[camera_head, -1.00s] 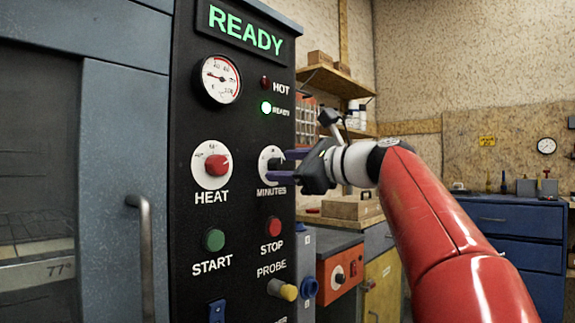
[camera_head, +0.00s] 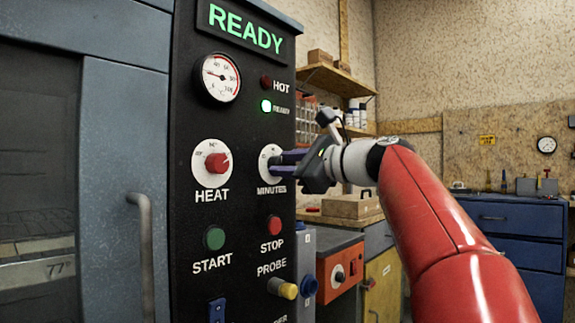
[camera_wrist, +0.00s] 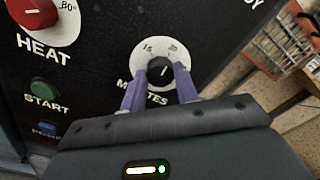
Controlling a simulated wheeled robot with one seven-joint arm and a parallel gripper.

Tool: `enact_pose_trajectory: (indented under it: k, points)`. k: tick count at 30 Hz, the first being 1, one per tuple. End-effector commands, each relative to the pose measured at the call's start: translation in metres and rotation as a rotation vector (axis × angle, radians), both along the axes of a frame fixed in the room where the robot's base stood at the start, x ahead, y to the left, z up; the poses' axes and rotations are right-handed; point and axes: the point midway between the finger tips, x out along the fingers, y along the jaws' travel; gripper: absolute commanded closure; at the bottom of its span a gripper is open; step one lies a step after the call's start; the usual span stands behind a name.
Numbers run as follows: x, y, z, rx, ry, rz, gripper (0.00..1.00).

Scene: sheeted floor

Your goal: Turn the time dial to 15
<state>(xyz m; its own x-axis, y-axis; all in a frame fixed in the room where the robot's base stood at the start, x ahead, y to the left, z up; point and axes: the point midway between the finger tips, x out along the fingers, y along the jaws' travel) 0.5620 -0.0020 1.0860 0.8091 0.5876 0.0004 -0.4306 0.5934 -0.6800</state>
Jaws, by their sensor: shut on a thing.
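The time dial, a black knob on a white plate (camera_head: 267,155) marked MINUTES, is on the black control panel. In the wrist view the dial's knob (camera_wrist: 160,71) sits between the two purple fingers of my gripper (camera_wrist: 159,78), which is shut on it. A white pointer line on the knob tilts up and slightly right. Two scale marks, apparently 15 at upper left and 30 at upper right, show on the plate; the rest is hidden. In the head view my gripper (camera_head: 283,158) reaches in from the right, and its fingers cover much of the dial.
The red HEAT knob (camera_head: 217,163) is left of the dial. The green START button (camera_head: 215,239), red STOP button (camera_head: 274,226) and yellow PROBE plug (camera_head: 283,288) are below. The door handle (camera_head: 145,255) is at left.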

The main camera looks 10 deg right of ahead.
Motion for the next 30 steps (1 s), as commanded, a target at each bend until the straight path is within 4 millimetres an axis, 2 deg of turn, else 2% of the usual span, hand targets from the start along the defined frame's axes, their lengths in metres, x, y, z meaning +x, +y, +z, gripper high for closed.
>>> enact_pose_trajectory:
  k: [30]
  points:
    - [0.0002,0.0001,-0.0035,-0.682,-0.492,0.001,0.93]
